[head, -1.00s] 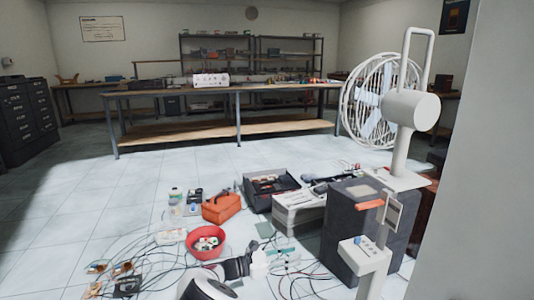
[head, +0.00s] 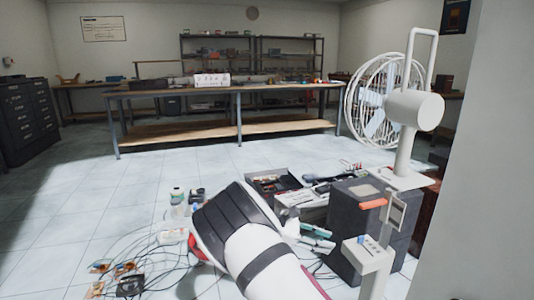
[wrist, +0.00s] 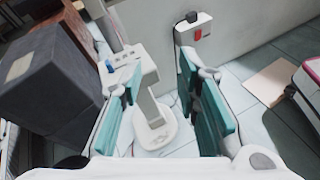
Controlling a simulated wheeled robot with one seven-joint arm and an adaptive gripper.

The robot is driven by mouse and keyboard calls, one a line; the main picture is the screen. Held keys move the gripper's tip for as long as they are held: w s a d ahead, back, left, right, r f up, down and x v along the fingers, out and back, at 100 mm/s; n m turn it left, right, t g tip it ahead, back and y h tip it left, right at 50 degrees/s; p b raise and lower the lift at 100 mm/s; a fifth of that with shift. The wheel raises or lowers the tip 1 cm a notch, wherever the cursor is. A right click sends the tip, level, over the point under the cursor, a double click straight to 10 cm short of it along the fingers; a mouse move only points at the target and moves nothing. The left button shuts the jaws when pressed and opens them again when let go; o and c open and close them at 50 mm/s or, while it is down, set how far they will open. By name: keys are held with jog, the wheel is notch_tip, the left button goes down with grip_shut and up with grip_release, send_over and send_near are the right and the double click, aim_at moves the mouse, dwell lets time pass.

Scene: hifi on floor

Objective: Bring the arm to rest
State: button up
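My arm (head: 245,235) rises from the bottom of the head view, white with black panels. My gripper, with teal finger pads, shows beside it in the head view (head: 316,238), left of the grey speaker box. In the wrist view my gripper (wrist: 160,88) has its two fingers well apart, with nothing held between them. I cannot tell the distance from the fingers to the stand.
Cables and small parts (head: 125,275) lie on the floor at left. A workbench (head: 220,90) stands behind. A wall (head: 490,170) closes the right side.

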jog(key=s+d+r+m+g+y, duration=0.1)
jog(key=s+d+r+m+y, duration=0.35)
jog(key=s+r, duration=0.6)
jog(key=s+d+r+m+g+y, duration=0.25)
jog(key=s+r+m+y, duration=0.45)
jog(key=s, duration=0.6)
jog(key=s+a+m+t+y, duration=0.1)
jog(key=s+a+m+t, duration=0.1)
jog(key=s, duration=1)
jog(key=s+a+m+t+y, duration=0.2)
jog(key=s, duration=1.1)
notch_tip(320, 180, up, 33)
jog(key=t+p, duration=0.4)
jog(key=p, duration=2.7)
jog(key=shift+w+d+r, duration=0.15)
jog(key=shift+w+d, duration=0.1)
jog(key=shift+n+h, duration=0.25)
